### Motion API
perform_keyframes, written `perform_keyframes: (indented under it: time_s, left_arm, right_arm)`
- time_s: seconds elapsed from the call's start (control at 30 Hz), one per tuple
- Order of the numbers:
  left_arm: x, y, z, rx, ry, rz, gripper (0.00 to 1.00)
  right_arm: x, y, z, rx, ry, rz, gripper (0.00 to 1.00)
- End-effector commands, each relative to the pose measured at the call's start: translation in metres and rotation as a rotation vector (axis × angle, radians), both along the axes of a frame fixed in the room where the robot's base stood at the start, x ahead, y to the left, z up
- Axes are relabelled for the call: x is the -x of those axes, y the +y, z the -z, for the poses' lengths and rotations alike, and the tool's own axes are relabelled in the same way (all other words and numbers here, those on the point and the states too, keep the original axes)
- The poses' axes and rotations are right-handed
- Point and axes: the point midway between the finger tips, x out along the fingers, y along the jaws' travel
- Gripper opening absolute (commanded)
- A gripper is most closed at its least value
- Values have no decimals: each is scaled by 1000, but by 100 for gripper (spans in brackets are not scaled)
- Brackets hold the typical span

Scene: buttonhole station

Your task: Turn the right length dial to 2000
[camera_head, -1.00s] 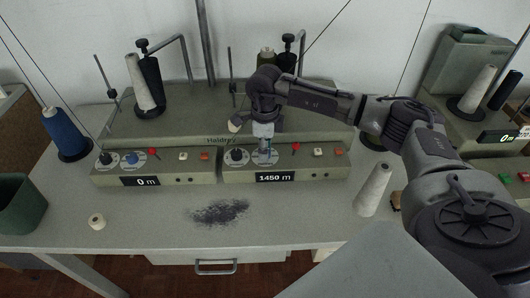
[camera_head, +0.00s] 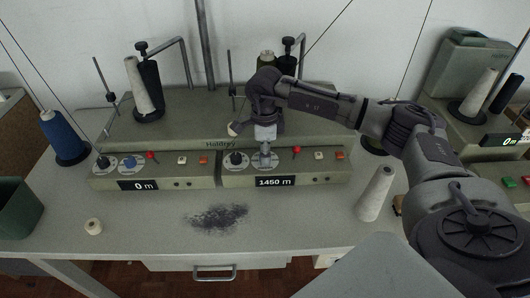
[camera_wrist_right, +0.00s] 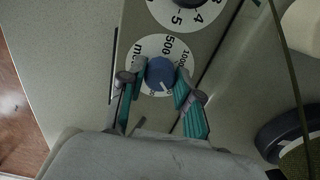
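The right length dial is a blue knob (camera_wrist_right: 160,73) on a white numbered disc (camera_wrist_right: 158,47), seen in the right wrist view. In the head view it is mostly hidden under my right gripper (camera_head: 265,158). The gripper's two fingers (camera_wrist_right: 160,82) straddle the knob, one on each side, and look slightly apart from it. The display (camera_head: 274,182) below this dial reads 1450 m. My left gripper is not in view.
A black dial (camera_head: 236,159) sits just left of the gripper. The left unit's display (camera_head: 138,185) reads 0 m. A white cone (camera_head: 375,193) stands at the right.

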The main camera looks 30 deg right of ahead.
Motion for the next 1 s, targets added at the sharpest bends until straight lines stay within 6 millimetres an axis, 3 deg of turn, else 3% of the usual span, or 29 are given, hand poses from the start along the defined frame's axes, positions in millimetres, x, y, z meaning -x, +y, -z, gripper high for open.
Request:
perform_keyframes:
  time_s: [0.03,0.13,0.53,1.0]
  left_arm:
    - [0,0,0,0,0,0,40]
    - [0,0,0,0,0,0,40]
    - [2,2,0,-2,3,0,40]
    - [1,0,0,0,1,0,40]
  right_arm:
    - [-1,0,-1,-1,-3,1,42]
    - [-1,0,-1,0,-2,1,58]
    - [-1,0,-9,0,-1,2,58]
    - [-1,0,-99,0,-5,1,58]
